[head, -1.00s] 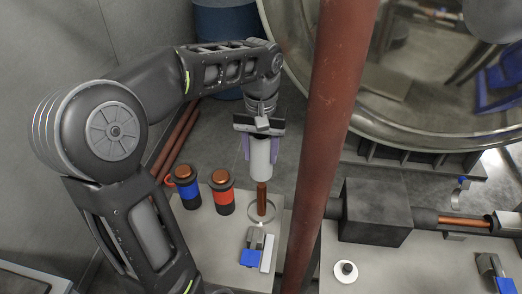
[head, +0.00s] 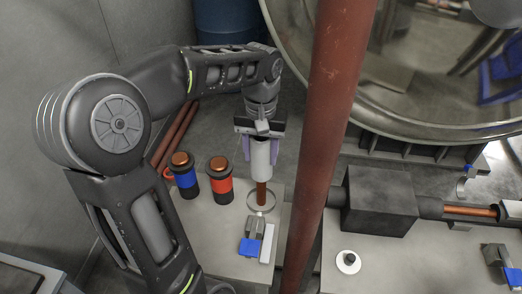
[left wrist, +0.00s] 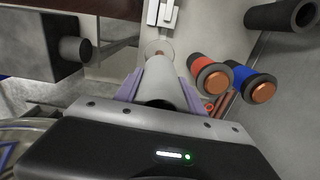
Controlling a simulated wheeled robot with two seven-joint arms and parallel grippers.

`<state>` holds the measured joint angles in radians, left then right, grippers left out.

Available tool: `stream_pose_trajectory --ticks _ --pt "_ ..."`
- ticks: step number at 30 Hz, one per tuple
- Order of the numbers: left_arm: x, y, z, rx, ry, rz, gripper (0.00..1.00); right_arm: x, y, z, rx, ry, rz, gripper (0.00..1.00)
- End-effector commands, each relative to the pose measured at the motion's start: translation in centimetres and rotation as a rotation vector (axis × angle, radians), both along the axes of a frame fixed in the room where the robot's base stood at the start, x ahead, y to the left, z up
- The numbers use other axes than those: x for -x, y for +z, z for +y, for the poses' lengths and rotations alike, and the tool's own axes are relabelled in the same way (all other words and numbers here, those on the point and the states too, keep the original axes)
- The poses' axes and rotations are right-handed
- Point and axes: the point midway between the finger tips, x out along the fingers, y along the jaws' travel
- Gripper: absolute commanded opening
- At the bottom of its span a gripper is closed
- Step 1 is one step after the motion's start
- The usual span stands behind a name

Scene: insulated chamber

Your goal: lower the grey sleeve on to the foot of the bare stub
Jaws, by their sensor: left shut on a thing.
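The grey sleeve (head: 261,158) is a pale upright tube in the purple-padded fingers of my left gripper (head: 260,150). My left gripper is shut on it. In the left wrist view, the sleeve (left wrist: 160,88) sits between the two purple fingers (left wrist: 160,92). The bare stub (head: 261,192) is a copper rod standing upright in a pale ring on the bench, directly below the sleeve. The sleeve's lower end meets or overlaps the stub's top in the head view; I cannot tell how far it is around it. The stub's lower part shows. My right gripper is not in view.
Blue-banded (head: 184,177) and red-banded (head: 221,184) copper-topped cylinders stand left of the stub. A blue and grey clamp-like block (head: 251,245) lies in front of it. A thick brown-red column (head: 325,150) rises close on the right. A dark box (head: 378,208) stands beyond it.

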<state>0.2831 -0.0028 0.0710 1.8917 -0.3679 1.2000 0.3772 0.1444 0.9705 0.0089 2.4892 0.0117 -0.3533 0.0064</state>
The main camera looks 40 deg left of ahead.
Motion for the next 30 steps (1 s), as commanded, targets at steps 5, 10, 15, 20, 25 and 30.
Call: stream_pose_trajectory --ticks 5,10,15,20,25,30 --pt "0.0 -2.0 0.0 0.0 0.0 0.0 0.07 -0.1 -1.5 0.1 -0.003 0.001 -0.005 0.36" --pt "0.0 -3.5 0.0 0.0 0.0 0.001 0.07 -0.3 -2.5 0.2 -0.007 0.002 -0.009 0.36" --pt "0.0 -4.9 0.0 0.0 0.0 0.001 0.07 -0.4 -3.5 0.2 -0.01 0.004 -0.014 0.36" --pt "0.0 -6.3 0.0 0.0 0.0 0.0 0.07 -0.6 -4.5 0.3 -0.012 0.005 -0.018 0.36" --pt "0.0 -7.7 0.0 0.0 0.0 0.0 0.07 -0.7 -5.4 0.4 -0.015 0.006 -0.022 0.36" --pt "0.0 -9.2 0.0 0.0 0.0 0.0 0.07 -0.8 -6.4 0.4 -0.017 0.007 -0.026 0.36"
